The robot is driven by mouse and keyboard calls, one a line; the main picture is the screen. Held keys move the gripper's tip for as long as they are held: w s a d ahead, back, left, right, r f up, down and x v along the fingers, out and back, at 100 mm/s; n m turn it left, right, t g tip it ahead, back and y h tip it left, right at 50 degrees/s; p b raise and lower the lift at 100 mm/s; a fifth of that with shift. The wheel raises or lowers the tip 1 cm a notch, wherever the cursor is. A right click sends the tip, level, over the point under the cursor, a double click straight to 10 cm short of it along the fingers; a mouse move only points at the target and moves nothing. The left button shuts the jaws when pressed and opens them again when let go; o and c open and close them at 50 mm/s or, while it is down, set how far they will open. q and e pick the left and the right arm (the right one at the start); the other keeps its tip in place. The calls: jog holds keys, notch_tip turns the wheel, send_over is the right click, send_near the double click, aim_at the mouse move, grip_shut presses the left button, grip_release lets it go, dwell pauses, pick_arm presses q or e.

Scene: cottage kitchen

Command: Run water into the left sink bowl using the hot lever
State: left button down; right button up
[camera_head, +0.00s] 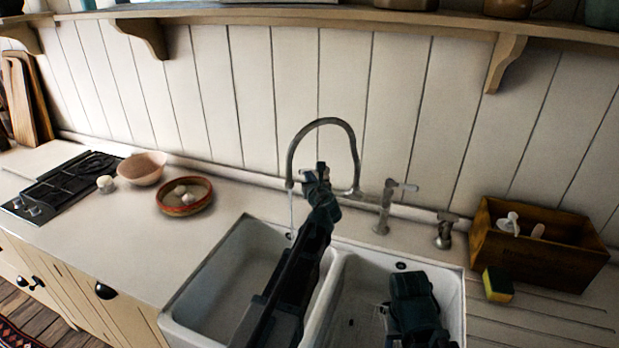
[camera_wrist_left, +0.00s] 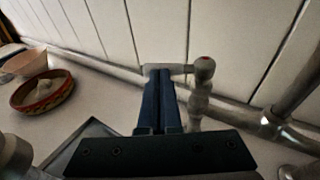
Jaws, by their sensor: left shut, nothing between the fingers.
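A curved metal spout (camera_head: 322,121) arches over the double white sink, its outlet above the left bowl (camera_head: 228,285). A thin stream of water (camera_head: 291,212) falls from it into that bowl. My left gripper (camera_head: 321,172) reaches over the bowl to the tap and hides the hot side in the head view. In the left wrist view, the hot lever (camera_wrist_left: 178,68) with its red dot points left from its pillar. My shut, empty left fingertips (camera_wrist_left: 159,72) are at the lever; contact is unclear. My right gripper (camera_head: 408,290) is over the right bowl (camera_head: 360,300); its fingers are not clear.
Another lever pillar (camera_head: 384,207) and a short metal fitting (camera_head: 445,232) stand right of the spout. A wooden box (camera_head: 545,255) and a sponge (camera_head: 497,284) are farther right. A patterned bowl (camera_head: 204,195), a pink bowl (camera_head: 142,168) and a hob (camera_head: 65,185) are left.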

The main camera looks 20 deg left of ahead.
aim_at(304, 170)
pick_arm(q)
jog(key=shift+w+a, duration=0.25)
jog(key=shift+a, duration=0.15)
jog(key=shift+w+a, duration=0.9)
jog(key=shift+w, duration=0.05)
jog(key=shift+r, duration=0.1)
dwell(0.4)
jog(key=p+v, duration=0.2)
jog(key=v, duration=1.2)
jog(key=shift+p, duration=0.35)
jog(key=shift+f, duration=0.2)
